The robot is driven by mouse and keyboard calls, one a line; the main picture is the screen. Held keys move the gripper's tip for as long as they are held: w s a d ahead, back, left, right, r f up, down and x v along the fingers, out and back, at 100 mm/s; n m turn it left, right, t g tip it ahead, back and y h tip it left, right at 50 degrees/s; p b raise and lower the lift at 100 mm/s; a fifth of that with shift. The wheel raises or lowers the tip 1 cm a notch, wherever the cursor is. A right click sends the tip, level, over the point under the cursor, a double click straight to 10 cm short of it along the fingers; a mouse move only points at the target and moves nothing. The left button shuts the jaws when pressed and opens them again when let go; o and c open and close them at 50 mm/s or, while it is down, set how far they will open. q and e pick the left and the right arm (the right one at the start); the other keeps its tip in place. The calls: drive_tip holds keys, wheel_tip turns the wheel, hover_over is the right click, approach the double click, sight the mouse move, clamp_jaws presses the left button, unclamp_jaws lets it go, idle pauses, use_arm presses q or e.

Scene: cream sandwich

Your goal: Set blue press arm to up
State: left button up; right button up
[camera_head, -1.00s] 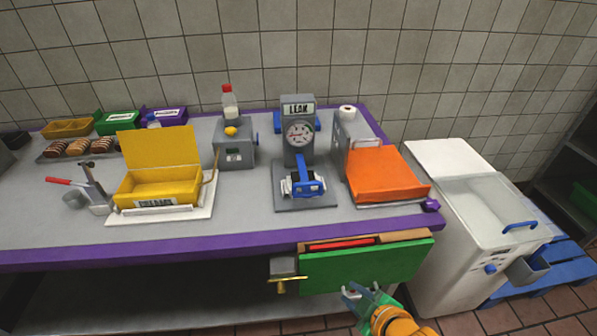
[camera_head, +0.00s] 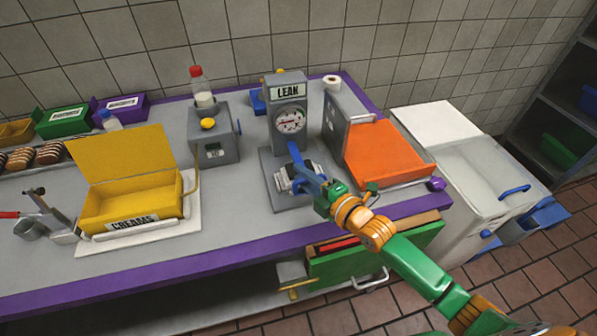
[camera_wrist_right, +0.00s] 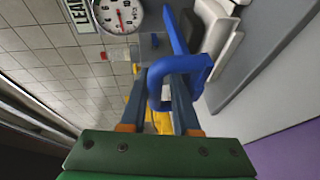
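The grey press (camera_head: 290,122) with a LEAK sign and a round dial stands on the counter. Its blue press arm (camera_head: 296,158) slants down toward the front, over a pale part on the base plate. In the right wrist view the arm's blue looped handle (camera_wrist_right: 180,65) lies at the fingertips. My right gripper (camera_head: 324,192) is at the front end of the arm and hides part of it. In the right wrist view its fingers (camera_wrist_right: 165,88) are spread apart around the handle; contact is unclear. My left gripper is out of view.
A yellow CREAMS box (camera_head: 130,205) and a grey device (camera_head: 213,137) stand left of the press. An orange tray (camera_head: 380,152) is close on its right. A green drawer front (camera_head: 350,258) sits below the counter's purple edge (camera_head: 120,282).

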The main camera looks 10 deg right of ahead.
drive_tip(key=shift+w+a, duration=0.3)
drive_tip(key=shift+w, duration=0.25)
drive_tip(key=shift+f, duration=0.1)
clamp_jaws()
idle(1.0)
